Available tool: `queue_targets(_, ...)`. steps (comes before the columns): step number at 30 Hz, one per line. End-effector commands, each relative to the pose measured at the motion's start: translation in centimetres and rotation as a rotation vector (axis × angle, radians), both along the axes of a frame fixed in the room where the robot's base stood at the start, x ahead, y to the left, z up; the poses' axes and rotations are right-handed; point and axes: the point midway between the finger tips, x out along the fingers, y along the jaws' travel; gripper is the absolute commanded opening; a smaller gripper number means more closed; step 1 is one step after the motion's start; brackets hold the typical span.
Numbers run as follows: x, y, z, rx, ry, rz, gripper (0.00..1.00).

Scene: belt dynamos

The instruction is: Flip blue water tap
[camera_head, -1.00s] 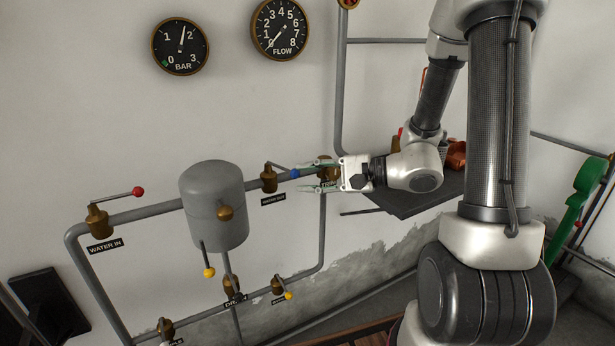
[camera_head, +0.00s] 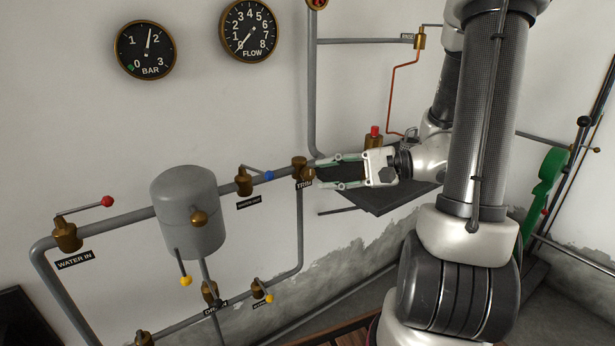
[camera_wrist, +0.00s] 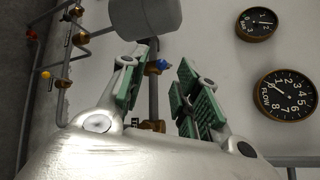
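The blue tap knob (camera_head: 268,175) sits at the end of a lever on the brass valve (camera_head: 243,182) on the upper pipe, right of the grey tank. A small label, too blurred to read surely, is below that valve. My gripper (camera_head: 328,172) is open and empty, to the right of the blue knob and apart from it, level with the brass fitting marked TRIM.
The grey tank (camera_head: 188,210) and the red-knobbed WATER IN valve (camera_head: 68,232) are at left. Yellow-knobbed valves (camera_head: 186,281) sit lower. A dark shelf (camera_head: 385,195) is beneath my gripper. BAR and FLOW gauges (camera_head: 248,30) hang above. The wall in between is bare.

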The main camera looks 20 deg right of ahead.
Motion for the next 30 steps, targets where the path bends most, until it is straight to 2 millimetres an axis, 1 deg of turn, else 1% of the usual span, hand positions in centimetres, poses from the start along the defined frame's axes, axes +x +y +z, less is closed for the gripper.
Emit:
queue_targets(1,-0.3,-0.6,0.1,0.0,0.0,-0.002,0.32)
queue_targets(3,-0.6,-1.0,0.3,0.0,0.0,-0.001,0.32)
queue_targets(12,-0.8,-1.3,0.3,0.0,0.0,0.001,0.32)
queue_targets(13,-0.8,-1.3,0.3,0.0,0.0,0.001,0.3)
queue_targets(15,-0.8,-1.1,0.2,0.004,0.005,0.006,0.17)
queue_targets(17,-0.7,-0.9,-0.4,0.017,0.02,0.016,0.06)
queue_targets(18,-0.1,-1.1,-0.9,0.022,0.025,0.024,0.0)
queue_targets(20,1.7,-1.9,-1.6,0.019,0.013,0.045,0.0)
queue_targets(21,3.2,-2.6,-2.1,0.004,-0.027,0.067,0.0)
queue_targets(23,5.8,-3.9,-2.6,-0.04,-0.144,0.114,0.0)
queue_targets(24,7.5,-4.8,-2.7,-0.081,-0.242,0.144,0.0)
queue_targets(25,8.5,-5.4,-2.6,-0.111,-0.319,0.164,0.0)
queue_targets(27,10.0,-6.4,-1.9,-0.175,-0.469,0.197,0.0)
queue_targets(30,10.4,-6.7,-1.2,-0.23,-0.598,0.223,0.0)
